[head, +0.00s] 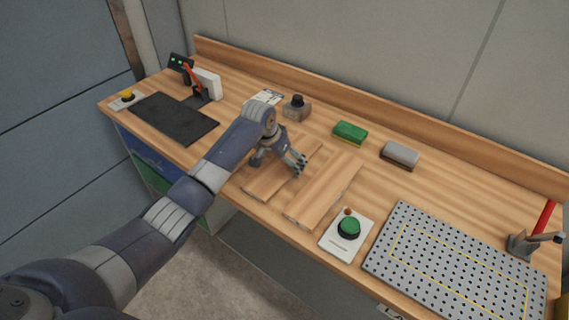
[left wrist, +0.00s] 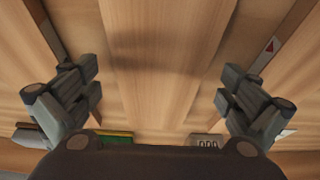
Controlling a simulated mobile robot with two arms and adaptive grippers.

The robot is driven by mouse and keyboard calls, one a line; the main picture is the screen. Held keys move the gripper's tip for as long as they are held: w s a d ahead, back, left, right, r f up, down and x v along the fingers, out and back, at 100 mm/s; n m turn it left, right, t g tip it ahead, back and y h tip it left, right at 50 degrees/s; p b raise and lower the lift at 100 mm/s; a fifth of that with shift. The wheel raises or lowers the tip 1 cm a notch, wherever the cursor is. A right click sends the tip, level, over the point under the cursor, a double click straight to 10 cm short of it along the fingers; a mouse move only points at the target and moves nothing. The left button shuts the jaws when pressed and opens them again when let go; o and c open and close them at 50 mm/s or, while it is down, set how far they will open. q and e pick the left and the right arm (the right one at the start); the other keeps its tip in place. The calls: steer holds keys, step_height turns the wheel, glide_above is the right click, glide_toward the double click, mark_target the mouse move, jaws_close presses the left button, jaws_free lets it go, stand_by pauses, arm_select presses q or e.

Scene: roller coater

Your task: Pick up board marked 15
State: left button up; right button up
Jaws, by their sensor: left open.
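Two plain wooden boards lie side by side on the bench in the head view, a left board (head: 262,180) and a right board (head: 325,190). No number 15 can be read on either. My left gripper (head: 291,163) is over the far part of the left board, fingers pointing down, and hides some of it. In the left wrist view, a long board (left wrist: 165,50) runs between the open, empty fingers of the left gripper (left wrist: 160,78), with a gap on each side. Contact with the board cannot be told. My right gripper is not in view.
A green sponge (head: 350,132), a grey eraser (head: 400,154) and a knobbed block (head: 296,108) stand behind the boards. A green button box (head: 347,232) and perforated plate (head: 455,265) are to the right. A black mat (head: 173,117) lies left. A back ledge (head: 380,118) bounds the bench.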

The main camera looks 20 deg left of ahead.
arm_select(q)
steer(key=c, duration=1.3)
